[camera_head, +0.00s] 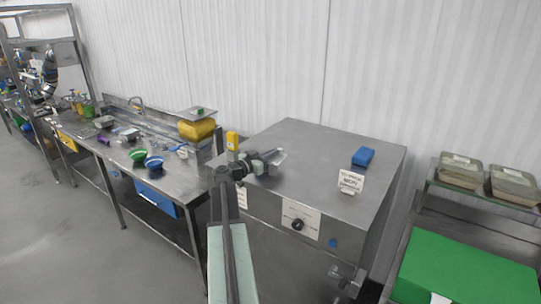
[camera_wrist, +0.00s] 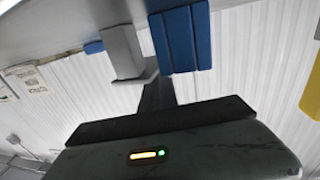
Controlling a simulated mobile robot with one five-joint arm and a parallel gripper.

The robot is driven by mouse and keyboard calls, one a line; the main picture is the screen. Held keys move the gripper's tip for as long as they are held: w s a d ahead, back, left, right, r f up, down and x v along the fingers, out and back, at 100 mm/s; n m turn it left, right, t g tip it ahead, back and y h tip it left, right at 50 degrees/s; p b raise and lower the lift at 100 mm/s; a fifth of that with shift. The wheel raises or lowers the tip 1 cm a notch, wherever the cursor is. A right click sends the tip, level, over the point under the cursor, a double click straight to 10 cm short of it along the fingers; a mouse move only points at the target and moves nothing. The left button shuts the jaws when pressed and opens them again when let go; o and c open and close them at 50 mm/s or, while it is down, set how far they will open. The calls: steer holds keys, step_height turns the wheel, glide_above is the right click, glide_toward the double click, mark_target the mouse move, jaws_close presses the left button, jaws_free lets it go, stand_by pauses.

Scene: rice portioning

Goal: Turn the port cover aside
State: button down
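In the head view my gripper (camera_head: 276,160) is over the near left part of the steel cabinet's top (camera_head: 310,145). I cannot tell whether it touches the top. In the wrist view a grey finger-like part (camera_wrist: 122,50) and a ridged blue block (camera_wrist: 181,40) stand beyond my gripper's dark body, a narrow gap between them. I cannot tell whether the blue block is part of my gripper or whether anything is held. I cannot pick out the port cover for sure. The cabinet front has a dial (camera_head: 298,224), a small blue patch (camera_head: 333,243) and a metal fitting (camera_head: 346,279).
A blue block (camera_head: 363,157) and a sign card (camera_head: 350,181) are on the cabinet top's right side. A yellow bottle (camera_head: 232,141) stands left of my gripper. A steel bench (camera_head: 180,185) with bowls is further left. A green box (camera_head: 465,270) and lidded trays (camera_head: 462,170) are right.

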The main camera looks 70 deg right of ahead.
steer(key=shift+s+d+r, duration=0.1)
steer(key=shift+s+d, duration=0.05)
steer(key=shift+s, duration=0.1)
stand_by(0.8)
